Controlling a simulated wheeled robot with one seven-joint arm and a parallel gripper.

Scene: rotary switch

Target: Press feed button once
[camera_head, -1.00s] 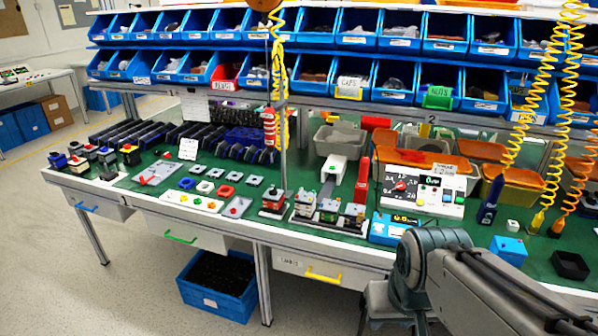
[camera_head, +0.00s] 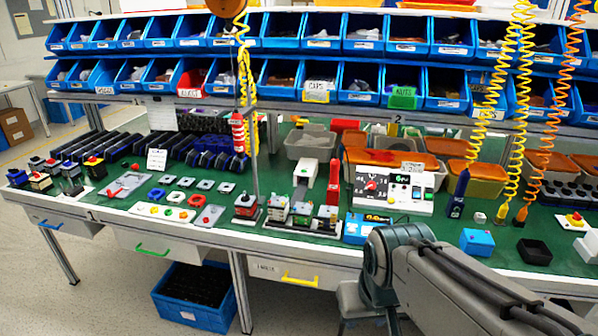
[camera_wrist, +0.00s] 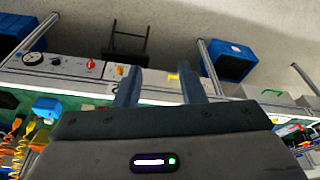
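A white control panel (camera_head: 426,202) stands on the bench at centre right in the head view. It bears a red rotary knob (camera_head: 371,185) and, to the right of it, several small buttons (camera_head: 404,190). The labels are too small to read, so I cannot tell which is the feed button.
The green bench top (camera_head: 330,240) carries several small switch stations (camera_head: 300,214), a blue-and-yellow unit (camera_head: 364,228) and a blue box (camera_head: 477,241). Yellow and orange coiled cords (camera_head: 486,130) hang right of the panel. Blue bins line the shelves behind.

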